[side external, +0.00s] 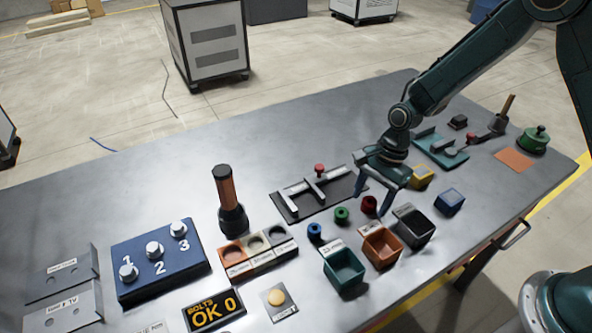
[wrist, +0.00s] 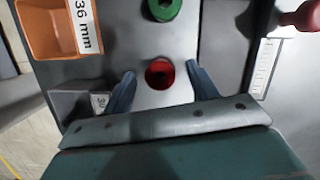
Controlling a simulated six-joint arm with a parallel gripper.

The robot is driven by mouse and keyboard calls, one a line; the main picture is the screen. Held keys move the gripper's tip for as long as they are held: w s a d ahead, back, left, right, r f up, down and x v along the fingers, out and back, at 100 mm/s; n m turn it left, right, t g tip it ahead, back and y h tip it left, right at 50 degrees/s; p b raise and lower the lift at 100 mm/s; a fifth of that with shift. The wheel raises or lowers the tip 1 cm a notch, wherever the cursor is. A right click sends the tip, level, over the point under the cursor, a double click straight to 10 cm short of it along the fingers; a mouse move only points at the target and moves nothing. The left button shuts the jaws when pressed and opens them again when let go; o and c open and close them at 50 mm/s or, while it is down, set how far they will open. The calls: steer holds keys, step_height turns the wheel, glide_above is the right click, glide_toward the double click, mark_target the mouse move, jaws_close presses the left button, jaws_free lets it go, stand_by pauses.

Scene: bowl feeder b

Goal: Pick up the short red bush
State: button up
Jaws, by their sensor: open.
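The short red bush (side external: 369,204) stands on the table in the side external view, to the right of a green bush (side external: 341,215) and a blue bush (side external: 315,232). In the wrist view the red bush (wrist: 160,73) shows from above as a ring with a dark hole. My gripper (side external: 375,203) is low over the table at the red bush. In the wrist view my gripper (wrist: 163,82) is open, with one finger on each side of the red bush and a gap on both sides. The green bush (wrist: 161,8) is at the top edge there.
Green, orange (side external: 381,248) and black (side external: 413,228) bins stand in front of the bushes. A dark fixture plate (side external: 290,210) with metal bars and a red knob (side external: 319,169) lies behind them. A yellow block (side external: 421,177) and a blue block (side external: 449,201) are to the right.

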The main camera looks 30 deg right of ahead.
mark_target(371, 200)
steer(key=shift+c, duration=0.2)
steer(key=c, duration=1)
steer(key=shift+r, duration=0.1)
steer(key=shift+c, duration=0.2)
step_height(371, 200, up, 20)
stand_by(0.3)
